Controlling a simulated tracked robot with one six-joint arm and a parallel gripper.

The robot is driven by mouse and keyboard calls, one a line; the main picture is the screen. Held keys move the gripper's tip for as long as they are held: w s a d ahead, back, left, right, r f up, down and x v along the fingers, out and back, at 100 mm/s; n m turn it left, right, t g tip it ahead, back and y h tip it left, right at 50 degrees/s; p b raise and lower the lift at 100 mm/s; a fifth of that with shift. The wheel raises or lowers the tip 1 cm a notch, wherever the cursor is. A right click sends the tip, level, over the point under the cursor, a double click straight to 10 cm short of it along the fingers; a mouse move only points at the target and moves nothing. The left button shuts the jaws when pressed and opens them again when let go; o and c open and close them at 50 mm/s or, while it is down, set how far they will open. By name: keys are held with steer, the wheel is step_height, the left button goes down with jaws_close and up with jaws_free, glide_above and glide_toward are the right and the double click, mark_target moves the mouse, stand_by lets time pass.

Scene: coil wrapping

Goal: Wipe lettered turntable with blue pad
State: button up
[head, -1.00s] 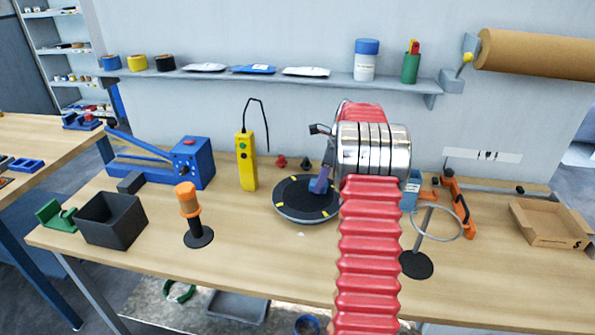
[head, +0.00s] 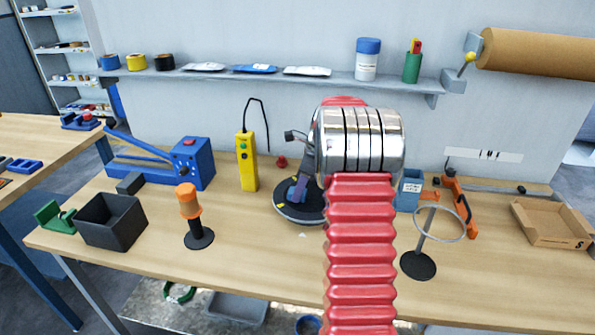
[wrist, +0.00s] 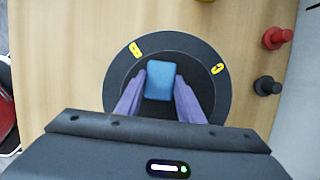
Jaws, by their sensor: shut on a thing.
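The round dark turntable (head: 283,208) lies on the bench, partly hidden behind my arm in the head view. In the wrist view the turntable (wrist: 205,60) shows a yellow B at upper left and another yellow letter at right. My gripper (wrist: 160,100) points down over the turntable, its purple fingers shut on the blue pad (wrist: 160,79). The pad is over the middle of the disc; I cannot tell whether it touches. In the head view my gripper (head: 294,192) is over the disc's left half.
A yellow pendant control (head: 247,162) stands left of the turntable. An orange-handled stand (head: 190,205) is at front left and a ring stand (head: 418,265) at right. Red (wrist: 276,38) and black (wrist: 267,86) knobs sit beside the disc.

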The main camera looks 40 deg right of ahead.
steer(key=shift+w+a+r, duration=0.1)
steer(key=shift+w+a, duration=0.05)
steer(key=shift+a, duration=0.55)
step_height(320, 180, up, 4)
steer(key=shift+f, duration=0.1)
steer(key=shift+d+r, duration=0.1)
steer(key=shift+r, duration=1.9)
